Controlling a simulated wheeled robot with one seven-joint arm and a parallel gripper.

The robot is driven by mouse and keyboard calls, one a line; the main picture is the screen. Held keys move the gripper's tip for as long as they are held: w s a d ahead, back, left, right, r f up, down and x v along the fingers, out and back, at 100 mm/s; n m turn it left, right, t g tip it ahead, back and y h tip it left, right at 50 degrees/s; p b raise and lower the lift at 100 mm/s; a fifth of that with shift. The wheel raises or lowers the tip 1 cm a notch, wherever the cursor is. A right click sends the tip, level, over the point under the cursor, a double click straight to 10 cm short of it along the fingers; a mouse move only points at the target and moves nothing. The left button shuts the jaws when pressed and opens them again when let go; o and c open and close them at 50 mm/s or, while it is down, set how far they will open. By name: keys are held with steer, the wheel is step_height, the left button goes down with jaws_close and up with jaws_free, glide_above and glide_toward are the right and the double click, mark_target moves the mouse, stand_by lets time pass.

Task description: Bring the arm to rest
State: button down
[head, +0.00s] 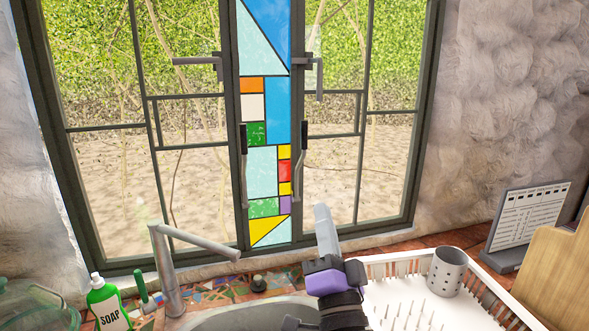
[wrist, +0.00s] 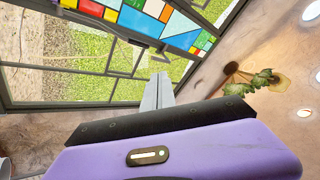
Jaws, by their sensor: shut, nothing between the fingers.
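My gripper (head: 324,222) is in the lower middle of the head view, in front of the window and above the right side of the sink. Its grey fingers are together, point up, and hold nothing. The purple and black wrist body is below them. In the wrist view the fingers (wrist: 157,92) show at the centre, shut and empty, with the window behind them.
A faucet (head: 170,270) stands to the left, with a green soap bottle (head: 107,302) beside it. A white dish rack (head: 400,310) holding a metal cup (head: 446,271) lies right of my arm. Further right are a calendar stand (head: 525,218) and a wooden board (head: 556,272).

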steer(key=s+d+f+n+g+y, duration=0.1)
steer(key=s+d+f+n+g, duration=0.1)
steer(key=s+d+f+n, duration=0.55)
steer(key=s+d+f+n+g+y, duration=0.1)
steer(key=s+d+f+n, duration=0.25)
steer(key=s+f, duration=0.75)
steer(key=s+d+f+g+h, duration=0.1)
steer(key=s+f+g, duration=0.1)
steer(key=s, duration=0.7)
steer(key=s+d+f+m+g+h, duration=0.1)
steer(key=s+f+g+h, duration=0.1)
steer(key=s, duration=0.7)
steer(key=s+d+f+m+g+h, duration=0.1)
steer(key=s+f, duration=0.3)
steer(key=s, duration=0.5)
steer(key=shift+d+g+h+b, duration=0.4)
steer(key=shift+d+g+h, duration=0.1)
steer(key=shift+g, duration=0.2)
steer(key=shift+w, duration=0.1)
